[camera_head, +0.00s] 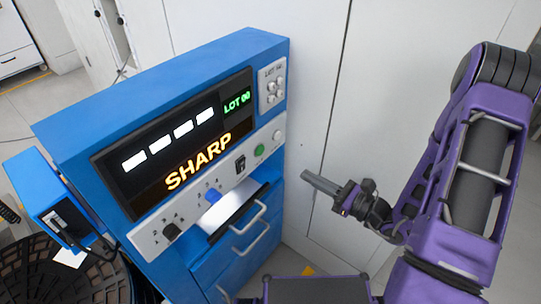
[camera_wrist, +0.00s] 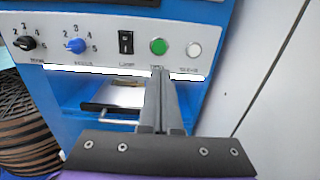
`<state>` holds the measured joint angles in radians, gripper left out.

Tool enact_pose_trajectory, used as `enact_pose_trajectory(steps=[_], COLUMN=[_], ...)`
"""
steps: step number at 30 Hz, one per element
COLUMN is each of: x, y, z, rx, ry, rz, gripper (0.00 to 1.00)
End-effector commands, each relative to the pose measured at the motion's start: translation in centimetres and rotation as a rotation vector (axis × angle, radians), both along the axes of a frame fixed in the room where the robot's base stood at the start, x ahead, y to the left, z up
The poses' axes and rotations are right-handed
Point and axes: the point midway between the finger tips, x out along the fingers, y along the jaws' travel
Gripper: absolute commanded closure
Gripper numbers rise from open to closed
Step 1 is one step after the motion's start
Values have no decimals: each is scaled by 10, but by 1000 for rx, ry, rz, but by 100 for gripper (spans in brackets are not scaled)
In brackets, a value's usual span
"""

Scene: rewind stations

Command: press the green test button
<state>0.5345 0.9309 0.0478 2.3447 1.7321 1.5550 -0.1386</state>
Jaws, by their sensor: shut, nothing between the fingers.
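The green button (camera_head: 260,149) sits on the light control strip of the blue machine, between a black rocker switch and a white round button. It also shows in the wrist view (camera_wrist: 158,46), just above the tips of my gripper. My gripper (camera_head: 306,176) is shut and empty, to the right of the machine in the head view, its fingers pointing left toward the strip. In the wrist view the closed fingers (camera_wrist: 159,72) lie just below the green button. A gap shows between fingertips and strip in the head view; the exact distance is unclear.
The strip also carries a black knob (camera_wrist: 25,43), a blue knob (camera_wrist: 75,46), the rocker switch (camera_wrist: 126,42) and the white button (camera_wrist: 194,49). The display (camera_head: 175,140) reads SHARP and LOT 00. Drawer handles (camera_head: 249,219) stick out below. Pale wall panels (camera_head: 320,80) stand at the right.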

Motion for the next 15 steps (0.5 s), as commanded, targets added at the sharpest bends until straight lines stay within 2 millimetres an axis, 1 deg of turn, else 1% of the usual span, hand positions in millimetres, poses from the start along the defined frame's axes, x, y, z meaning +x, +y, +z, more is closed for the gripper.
enact_pose_trajectory(steps=[9,15], x=[38,62], y=[52,82], z=[0,-1], rx=[0,-1], ry=[-1,-1], rz=[7,5], gripper=[100,100])
